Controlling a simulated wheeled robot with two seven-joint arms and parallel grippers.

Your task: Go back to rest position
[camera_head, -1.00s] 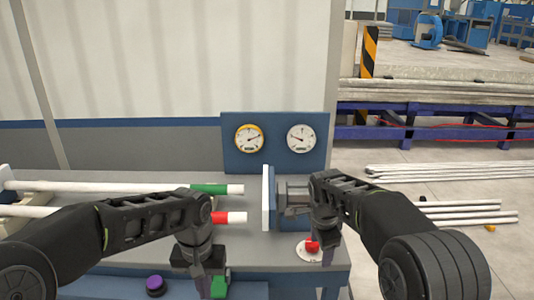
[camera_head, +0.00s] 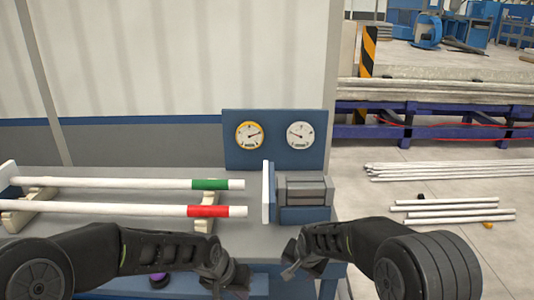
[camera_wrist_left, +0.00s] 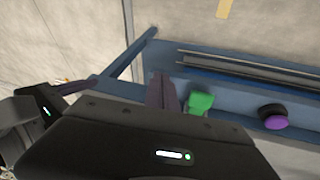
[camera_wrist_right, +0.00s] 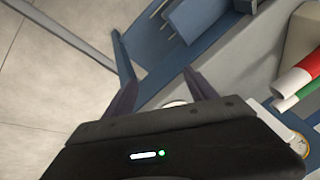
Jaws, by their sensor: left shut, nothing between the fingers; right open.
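My left gripper (camera_head: 235,280) is low in the head view, just in front of the bench's front edge. Its fingers are together and empty in the left wrist view (camera_wrist_left: 161,92). My right gripper (camera_head: 293,268) is a little to its right, with a gap between them. Its fingers are apart and empty in the right wrist view (camera_wrist_right: 162,90). A white pipe with a green band (camera_head: 130,183) and one with a red band (camera_head: 130,210) lie parallel on supports at the left of the bench, clear of both grippers.
A blue-and-white plate with a grey block (camera_head: 304,190) stands on the bench (camera_head: 240,240) below two gauges (camera_head: 249,135). A green button (camera_wrist_left: 200,103) and a purple button (camera_wrist_left: 273,117) show in the left wrist view. Loose pipes (camera_head: 450,212) lie on the floor at right.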

